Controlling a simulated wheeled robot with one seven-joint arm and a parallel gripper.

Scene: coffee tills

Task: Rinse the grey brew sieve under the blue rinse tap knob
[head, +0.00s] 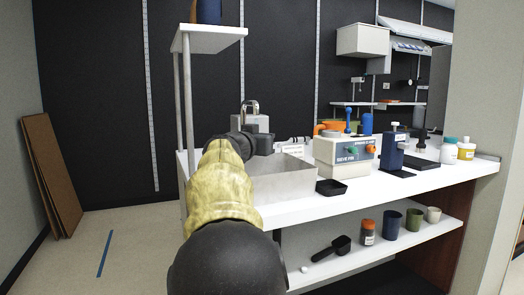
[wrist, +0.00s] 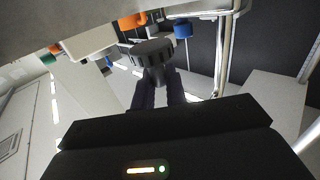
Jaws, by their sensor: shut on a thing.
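In the head view my gripper (head: 268,140) reaches over the metal sink basin (head: 285,185), pointing right. In the wrist view my gripper (wrist: 158,90) is shut on a dark grey, round, ridged piece, which looks like the brew sieve (wrist: 153,50). Its inside is hidden. A metal tap (head: 250,107) stands behind my gripper, and a bent metal tube (wrist: 222,60) shows in the wrist view. A blue cylinder (wrist: 183,28) sits close to that tube. I cannot tell whether it is the rinse tap knob.
A white machine (head: 343,150) with blue, orange and green knobs stands right of the basin. A black tray (head: 331,187) lies at the counter's front. A dark blue device (head: 391,150) and jars (head: 449,151) stand further right. A white shelf (head: 208,38) rises behind my arm.

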